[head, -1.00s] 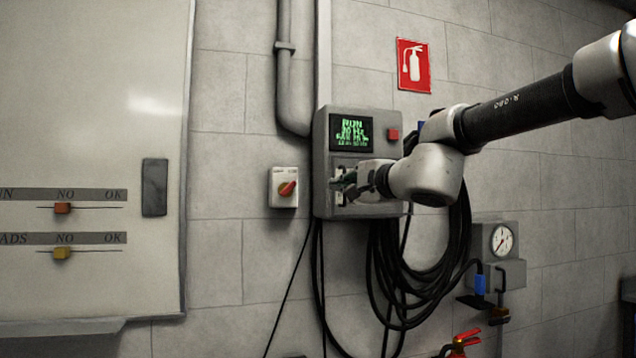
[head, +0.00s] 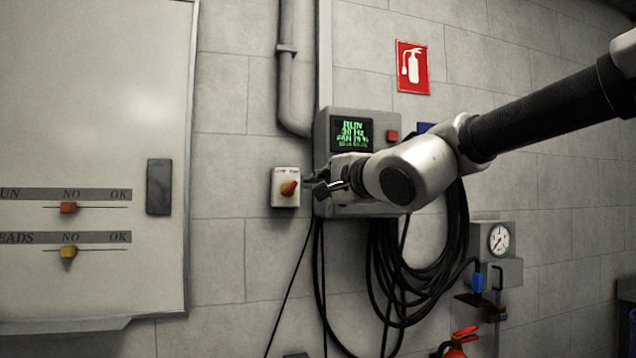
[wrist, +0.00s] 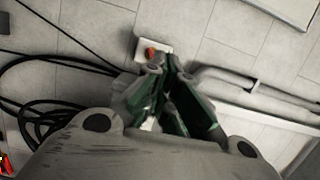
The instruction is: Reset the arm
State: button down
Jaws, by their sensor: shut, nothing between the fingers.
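My gripper (head: 320,184) is shut and empty in the head view, in front of the lower left part of the grey control box. Its fingertips point left toward the switch box (head: 286,187) with a red knob (head: 289,188). In the wrist view the gripper's closed fingers (wrist: 163,62) sit just below the switch box (wrist: 152,50) in the picture; I cannot tell whether they touch it. The control box (head: 322,128) has a lit green display (head: 352,134) that starts with RUN and a red button (head: 393,136). My gripper and wrist hide the box's lower part.
A whiteboard (head: 90,110) with two sliders is at the left. Black cables (head: 375,270) hang in coils below the control box. A pressure gauge (head: 499,240) and a red extinguisher (head: 460,345) are at the lower right. A pipe (head: 293,80) runs up the wall.

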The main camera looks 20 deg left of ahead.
jog(key=shift+s+a, duration=0.1)
jog(key=shift+s, duration=0.2)
jog(key=s+d+f+n+g+y, duration=0.25)
jog(key=s+f+n+g, duration=0.4)
jog(key=f, duration=0.35)
jog(key=s+d+f+n+g+h, duration=0.1)
jog(key=s+d+f+n+h, duration=0.1)
jog(key=d+f, duration=0.5)
jog(key=s+d+f+n+g+h, duration=0.1)
jog(key=s+d+f+g+h, duration=0.15)
jog(key=d+f, duration=0.45)
jog(key=s+d+f+t+h, duration=0.1)
jog(key=d+f+h, duration=0.25)
jog(key=d, duration=1.05)
jog(key=s+d+f+h, duration=0.1)
jog(key=d+f+h, duration=0.3)
jog(key=d, duration=1)
jog(key=s+d+r+m+t+h, duration=0.1)
jog(key=s+d+h, duration=0.1)
jog(key=d, duration=0.6)
jog(key=s+d+r+m+t+h, duration=0.1)
jog(key=s+d+h, duration=0.1)
jog(key=d, duration=0.5)
jog(key=shift+s+d, duration=0.35)
